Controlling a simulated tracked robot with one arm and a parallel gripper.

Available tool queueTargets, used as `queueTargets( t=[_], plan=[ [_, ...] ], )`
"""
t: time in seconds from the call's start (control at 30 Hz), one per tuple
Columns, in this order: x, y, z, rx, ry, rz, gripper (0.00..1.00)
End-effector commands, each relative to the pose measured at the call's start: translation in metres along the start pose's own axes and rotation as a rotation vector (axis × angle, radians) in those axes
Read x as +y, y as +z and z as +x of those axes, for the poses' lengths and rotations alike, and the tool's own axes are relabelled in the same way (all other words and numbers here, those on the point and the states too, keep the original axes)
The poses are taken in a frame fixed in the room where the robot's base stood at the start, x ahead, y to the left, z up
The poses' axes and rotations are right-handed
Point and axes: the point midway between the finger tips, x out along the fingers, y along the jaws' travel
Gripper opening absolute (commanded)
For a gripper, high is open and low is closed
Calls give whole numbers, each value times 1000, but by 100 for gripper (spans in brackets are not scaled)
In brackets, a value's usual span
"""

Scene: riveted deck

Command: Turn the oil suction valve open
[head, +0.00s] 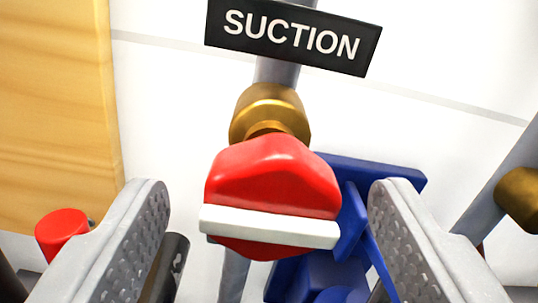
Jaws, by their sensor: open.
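The suction valve has a red handle (273,180) with a white bar (270,226) across it, lying nearly level in the picture. The handle sits on a brass valve body (270,114) on a grey vertical pipe (277,72). A black sign reading SUCTION (293,36) is above it. My gripper (268,205) is open, with one finger to the left of the handle and one to the right. Gaps show on both sides between the fingers and the handle. The lower part of the valve is hidden behind the handle.
A blue bracket or pump part (330,270) is behind and below the handle. Another pipe with a brass fitting (520,197) is at the right. A red cap (62,234) is at the lower left, in front of a wooden panel (55,110). The wall behind is white.

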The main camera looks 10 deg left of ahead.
Motion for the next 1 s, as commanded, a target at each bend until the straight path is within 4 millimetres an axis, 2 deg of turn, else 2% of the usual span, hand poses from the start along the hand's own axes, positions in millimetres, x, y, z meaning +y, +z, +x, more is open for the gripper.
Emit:
queueTargets(
  t=[0.5, 1.0],
  plan=[
    [2, -5, 25, 4, 3, -7, 65],
    [-1, 2, 33, -2, -2, 0, 65]
  ],
)
